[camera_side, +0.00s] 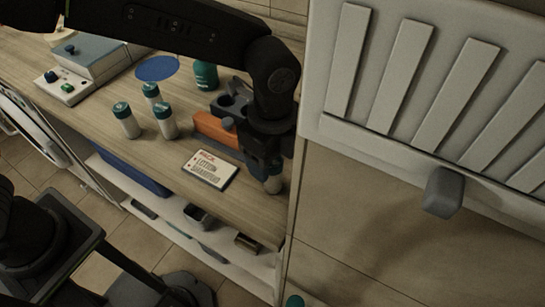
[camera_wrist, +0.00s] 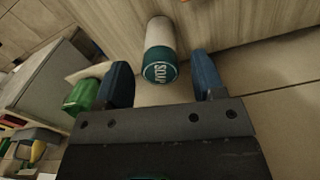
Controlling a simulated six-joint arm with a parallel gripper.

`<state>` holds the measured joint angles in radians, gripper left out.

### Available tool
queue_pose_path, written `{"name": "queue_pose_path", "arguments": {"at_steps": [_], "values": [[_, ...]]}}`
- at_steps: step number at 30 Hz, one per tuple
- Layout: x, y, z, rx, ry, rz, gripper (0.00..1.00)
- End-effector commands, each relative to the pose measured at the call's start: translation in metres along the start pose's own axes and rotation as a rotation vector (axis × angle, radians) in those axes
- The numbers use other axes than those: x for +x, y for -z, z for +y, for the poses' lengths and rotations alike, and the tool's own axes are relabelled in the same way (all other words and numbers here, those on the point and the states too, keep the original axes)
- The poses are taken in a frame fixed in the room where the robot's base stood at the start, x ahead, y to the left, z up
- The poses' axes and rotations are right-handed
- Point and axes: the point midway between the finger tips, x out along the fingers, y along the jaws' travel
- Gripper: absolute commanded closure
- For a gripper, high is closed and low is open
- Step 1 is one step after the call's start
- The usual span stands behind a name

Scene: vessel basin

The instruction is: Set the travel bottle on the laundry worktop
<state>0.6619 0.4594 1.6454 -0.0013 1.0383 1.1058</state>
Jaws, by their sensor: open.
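A small travel bottle with a pale body and a teal cap marked SOAP (camera_wrist: 160,66) shows between my finger tips in the wrist view. In the side view its pale lower part (camera_side: 273,184) shows at the right end of the wooden worktop (camera_side: 235,198), and my gripper hides its top. My gripper (camera_side: 267,170) is open, its blue fingers on either side of the bottle, apart from it in the wrist view (camera_wrist: 161,78). Three similar teal-capped bottles, the left (camera_side: 126,120), back (camera_side: 152,94) and front one (camera_side: 165,121), stand upright on the worktop.
A card reading PACK, LOTION, SHAMPOO (camera_side: 209,169) lies left of my gripper. Behind it are an orange block (camera_side: 213,129), a larger teal bottle (camera_side: 205,76) and a blue disc (camera_side: 157,68). A louvred panel (camera_side: 430,90) stands right; a green-capped item (camera_wrist: 82,96) shows lower.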

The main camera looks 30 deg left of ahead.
Motion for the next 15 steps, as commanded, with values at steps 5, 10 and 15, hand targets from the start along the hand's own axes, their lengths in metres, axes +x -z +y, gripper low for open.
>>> {"name": "queue_pose_path", "arguments": {"at_steps": [5,10,15], "values": [[-0.037,0.0,-0.001,0.0,0.007,0.003,0.37],[-0.073,0.0,-0.001,0.0,0.005,0.003,0.37],[-0.098,0.0,0.0,0.0,0.003,0.001,0.37]]}}
